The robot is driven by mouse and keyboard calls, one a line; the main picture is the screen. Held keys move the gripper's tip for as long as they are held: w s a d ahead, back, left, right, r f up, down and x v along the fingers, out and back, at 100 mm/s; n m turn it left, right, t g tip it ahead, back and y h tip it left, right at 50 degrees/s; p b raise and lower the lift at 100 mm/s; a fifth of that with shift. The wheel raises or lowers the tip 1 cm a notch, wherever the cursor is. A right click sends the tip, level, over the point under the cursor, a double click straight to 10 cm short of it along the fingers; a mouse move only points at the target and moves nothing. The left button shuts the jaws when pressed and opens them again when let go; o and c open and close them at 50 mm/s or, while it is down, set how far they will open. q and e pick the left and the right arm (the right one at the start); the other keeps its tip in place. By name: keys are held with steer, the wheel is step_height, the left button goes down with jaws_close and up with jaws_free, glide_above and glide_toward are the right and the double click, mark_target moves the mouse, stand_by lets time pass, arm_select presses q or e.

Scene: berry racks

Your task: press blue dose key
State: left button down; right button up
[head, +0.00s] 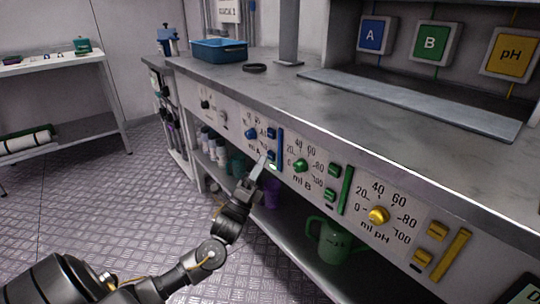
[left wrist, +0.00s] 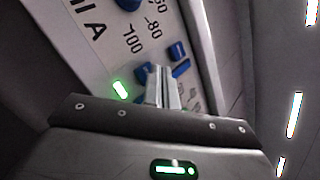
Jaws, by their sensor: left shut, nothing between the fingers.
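On the A section of the bench's front panel, an upper blue key (head: 271,133) and a lower blue key (head: 272,155) sit beside a tall blue bar (head: 280,149). The blue A dial (head: 251,134) is to their left. My left gripper (head: 259,166) is shut and empty, its tips right by the lower key. In the left wrist view, the closed fingers (left wrist: 162,88) point at the panel and partly hide the blue parts behind them; one blue key (left wrist: 177,50) shows clear just beyond the tips. I cannot tell whether the tips touch a key. My right gripper is not in view.
A small green lamp (head: 272,167) is lit below the A keys. The green B dial (head: 301,165) and yellow pH dial (head: 379,215) sit further right. A green jug (head: 335,241) stands on the shelf underneath. A blue tray (head: 219,51) is on the bench top.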

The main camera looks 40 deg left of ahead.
arm_select(q)
steer(key=shift+s+a, duration=0.1)
steer(key=shift+s, duration=0.15)
steer(key=s+p, duration=0.1)
steer(key=s, duration=0.1)
steer(key=s+a+p, duration=0.1)
steer(key=s, duration=0.1)
steer(key=shift+s+a, duration=0.2)
steer(key=shift+s, duration=0.2)
stand_by(0.9)
